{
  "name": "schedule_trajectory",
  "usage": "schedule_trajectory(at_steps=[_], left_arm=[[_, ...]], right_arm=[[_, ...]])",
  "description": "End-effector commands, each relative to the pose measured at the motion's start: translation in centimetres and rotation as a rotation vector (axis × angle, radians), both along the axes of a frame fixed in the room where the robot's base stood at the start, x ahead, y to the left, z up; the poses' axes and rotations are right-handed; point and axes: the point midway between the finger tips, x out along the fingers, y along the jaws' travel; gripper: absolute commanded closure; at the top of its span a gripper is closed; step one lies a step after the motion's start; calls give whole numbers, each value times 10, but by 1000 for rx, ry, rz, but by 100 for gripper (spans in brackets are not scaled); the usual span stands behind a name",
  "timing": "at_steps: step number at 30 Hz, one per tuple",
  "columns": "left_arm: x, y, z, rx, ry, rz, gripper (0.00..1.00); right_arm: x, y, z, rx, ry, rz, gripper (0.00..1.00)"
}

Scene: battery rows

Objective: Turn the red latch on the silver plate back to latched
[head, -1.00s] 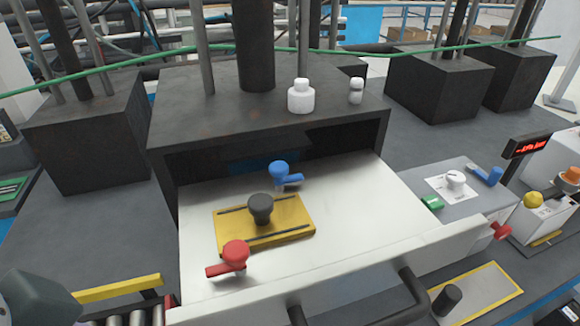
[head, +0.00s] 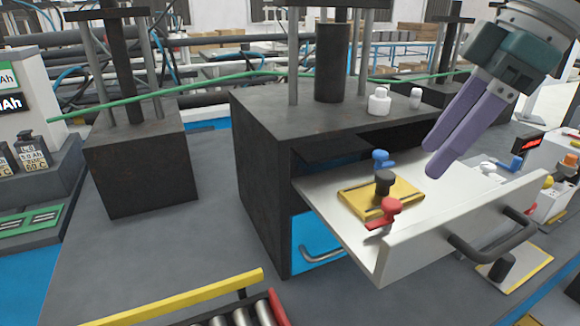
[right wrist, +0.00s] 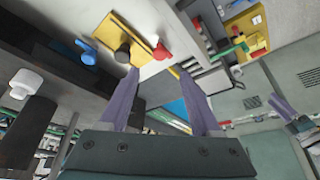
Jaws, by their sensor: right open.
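The silver plate (head: 335,205) is a pale pulled-out tray with a raised front wall. The red latch (head: 388,213) stands on it near the front, its short arm pointing left; it also shows in the right wrist view (right wrist: 162,51). My right gripper (head: 431,160) is open and empty, its purple fingers above the plate, right of the red latch and apart from it. In the right wrist view the red latch lies just beyond the fingertips. A purple finger (right wrist: 285,108) at the right there seems to be my left gripper's; its opening is unclear.
A yellow plate (head: 355,201) with a black knob (head: 385,183) lies behind the red latch, with a blue latch (head: 381,158) farther back. A dark press housing (head: 262,170) overhangs the tray. The front wall carries a dark handle (head: 478,250).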

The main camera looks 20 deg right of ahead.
Motion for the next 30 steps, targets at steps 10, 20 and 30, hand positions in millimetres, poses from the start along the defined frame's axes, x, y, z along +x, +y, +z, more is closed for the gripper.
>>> schedule_trajectory(at_steps=[10,20,30], left_arm=[[1,-4,11,-13,-2,7,50],[1,-4,12,-14,-2,8,50],[1,-2,12,-7,-2,5,50]], right_arm=[[15,20,-58,1,4,1,36],[19,24,-75,-2,3,0,36],[19,24,-74,-1,3,-1,59]])
